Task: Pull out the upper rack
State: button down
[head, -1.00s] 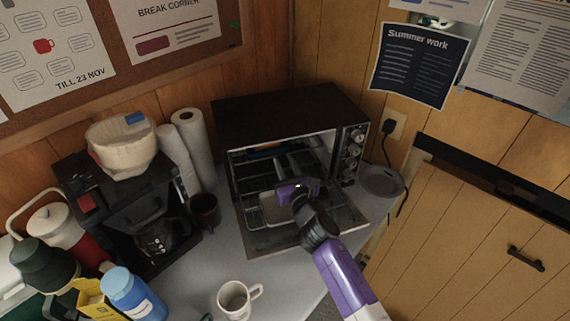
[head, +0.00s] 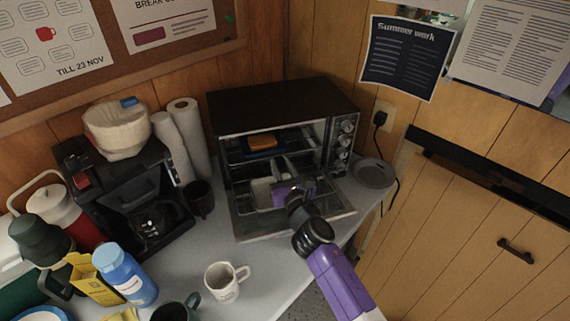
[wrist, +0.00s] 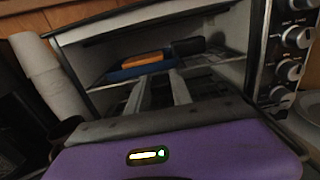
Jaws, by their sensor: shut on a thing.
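The toaster oven (head: 290,97) stands in the corner with its glass door (head: 247,225) folded down. The upper rack (head: 238,156) is a wire shelf inside; it also shows in the wrist view (wrist: 222,62). A blue tray (head: 258,152) with an orange slab (head: 263,142) sits on it. My gripper (head: 281,163) reaches in over the door. In the wrist view its pale fingers (wrist: 160,88) meet the rack's front edge and are shut on it, though the exact contact is small and dark. A dark object (wrist: 188,46) lies beside the tray.
A coffee maker (head: 128,190) and paper towel rolls (head: 190,135) stand left of the oven. A white mug (head: 222,283), a blue bottle (head: 124,272) and a yellow box (head: 92,281) are in front. A grey plate (head: 374,172) lies right of the oven.

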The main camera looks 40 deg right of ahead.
jog(key=v, duration=0.9)
jog(key=shift+f, duration=0.1)
jog(key=c, duration=1.1)
grip_release()
jog(key=b+v, duration=0.2)
jog(key=v, duration=0.4)
jog(key=shift+s+a, duration=0.2)
jog(key=shift+s, duration=0.1)
jog(key=shift+s+a, duration=0.2)
jog(key=shift+s, duration=0.25)
